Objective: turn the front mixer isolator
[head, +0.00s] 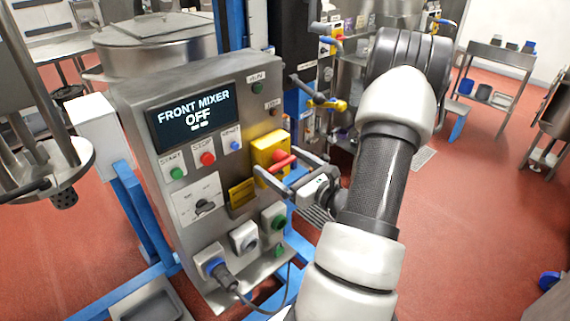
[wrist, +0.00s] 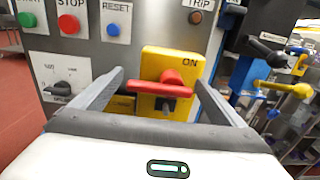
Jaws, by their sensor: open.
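The front mixer isolator is a red handle (head: 283,164) on a yellow plate (head: 267,146) at the right side of the grey control panel. In the wrist view the red handle (wrist: 162,87) lies nearly level across the yellow plate (wrist: 190,61), with "ON" printed above it. My gripper (head: 285,168) is open in front of the isolator. In the wrist view its two fingers (wrist: 161,88) stand on either side of the handle, apart from each other. I cannot tell whether either finger touches it. The panel display (head: 195,116) reads "FRONT MIXER OFF".
Green, red and blue buttons (head: 207,158) and a black selector knob (head: 205,206) sit left of the isolator. Sockets (head: 244,237) and a plugged cable (head: 228,279) are below. Blue and yellow valve handles (head: 318,99) stand behind.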

